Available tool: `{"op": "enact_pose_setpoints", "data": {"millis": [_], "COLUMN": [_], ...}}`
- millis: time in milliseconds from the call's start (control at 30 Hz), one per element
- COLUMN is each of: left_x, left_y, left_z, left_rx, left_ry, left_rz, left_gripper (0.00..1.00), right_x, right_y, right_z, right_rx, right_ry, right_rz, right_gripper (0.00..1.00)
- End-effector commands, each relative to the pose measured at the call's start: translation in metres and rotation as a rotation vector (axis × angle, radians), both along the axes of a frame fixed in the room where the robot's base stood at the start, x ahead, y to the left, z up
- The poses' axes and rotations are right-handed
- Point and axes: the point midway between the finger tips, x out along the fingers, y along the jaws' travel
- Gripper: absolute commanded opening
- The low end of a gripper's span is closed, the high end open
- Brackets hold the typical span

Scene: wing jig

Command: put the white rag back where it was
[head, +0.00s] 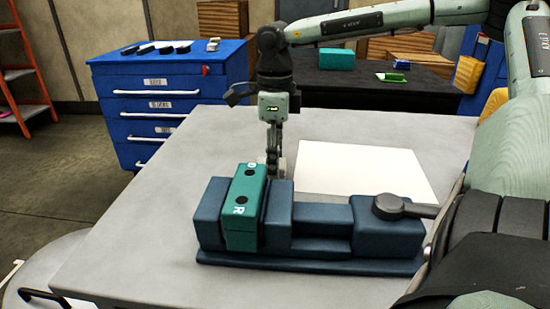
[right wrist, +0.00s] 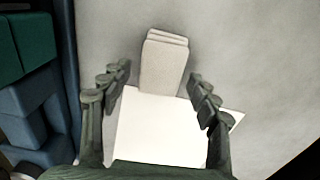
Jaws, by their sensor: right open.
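The white rag (right wrist: 164,62) is a folded, off-white pad on the grey table. In the right wrist view it lies between the spread fingers of my right gripper (right wrist: 160,76), with its near end at the edge of a white sheet (right wrist: 160,132). In the head view my right gripper (head: 273,170) points down behind the blue vise. Only a small pale part of the rag (head: 283,166) shows there, mostly hidden by the gripper and vise. The right gripper is open; I cannot tell whether a finger touches the rag. My left gripper is not in view.
The blue vise (head: 322,215) holding a teal block (head: 243,222) stands in front of the gripper. The white sheet (head: 365,170) lies flat to the right. A blue drawer cabinet (head: 175,95) stands back left. The table's left side (head: 150,215) is clear.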

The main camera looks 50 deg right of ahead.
Motion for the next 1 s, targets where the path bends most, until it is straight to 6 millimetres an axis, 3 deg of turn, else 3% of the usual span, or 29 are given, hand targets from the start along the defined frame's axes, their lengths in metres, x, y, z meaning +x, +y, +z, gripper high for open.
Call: {"op": "enact_pose_setpoints", "data": {"millis": [233,500,700,1000], "left_x": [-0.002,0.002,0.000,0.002], "left_y": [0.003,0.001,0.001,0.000], "left_z": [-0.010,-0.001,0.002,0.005], "left_rx": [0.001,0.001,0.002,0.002], "left_ry": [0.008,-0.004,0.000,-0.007], "left_rz": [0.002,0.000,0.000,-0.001], "left_gripper": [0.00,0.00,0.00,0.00], "right_x": [0.001,0.001,0.000,0.000], "right_y": [0.000,0.000,0.000,0.000], "right_z": [0.016,0.076,0.109,0.123], "right_rx": [-0.002,-0.003,-0.002,-0.001], "right_ry": [-0.003,-0.005,-0.001,0.001], "right_rz": [-0.001,0.000,-0.001,0.000], "right_gripper": [0.61,0.61,0.61,0.61]}}
